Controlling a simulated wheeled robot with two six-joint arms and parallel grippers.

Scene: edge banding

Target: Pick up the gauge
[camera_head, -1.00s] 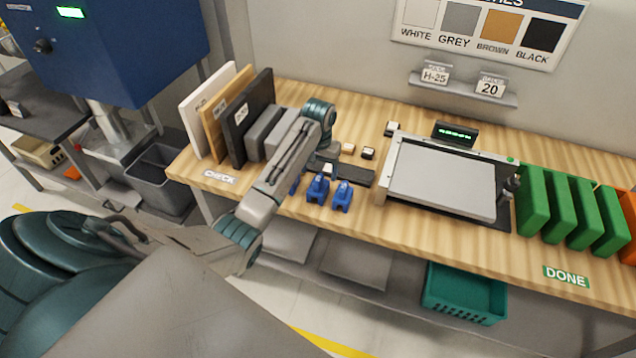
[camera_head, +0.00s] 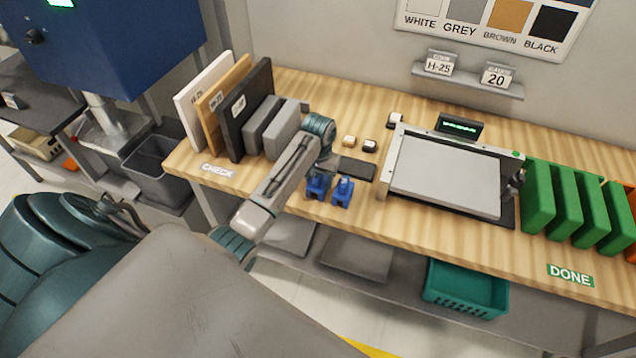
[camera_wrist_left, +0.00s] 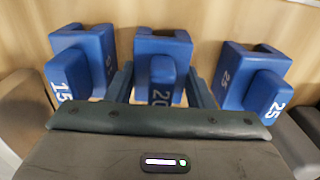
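Three blue gauges stand in a row in the left wrist view: one marked 15 (camera_wrist_left: 70,75), one marked 20 (camera_wrist_left: 160,80) in the middle, and one marked 25 (camera_wrist_left: 258,90). In the head view two blue gauges show, the middle one (camera_head: 317,188) and the right one (camera_head: 343,192); my arm hides the other. My left gripper (camera_wrist_left: 160,92) is open, with its fingers on either side of the 20 gauge. Whether they touch it I cannot tell. In the head view the left gripper is mostly hidden by its arm. My right gripper is not in view.
The gauge sign (camera_head: 496,76) on the shelf reads 20. A dark plate (camera_head: 355,169) lies behind the gauges. A framed grey panel (camera_head: 445,180) is to their right, several green panels (camera_head: 565,210) beyond. Upright boards (camera_head: 247,110) stand at left.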

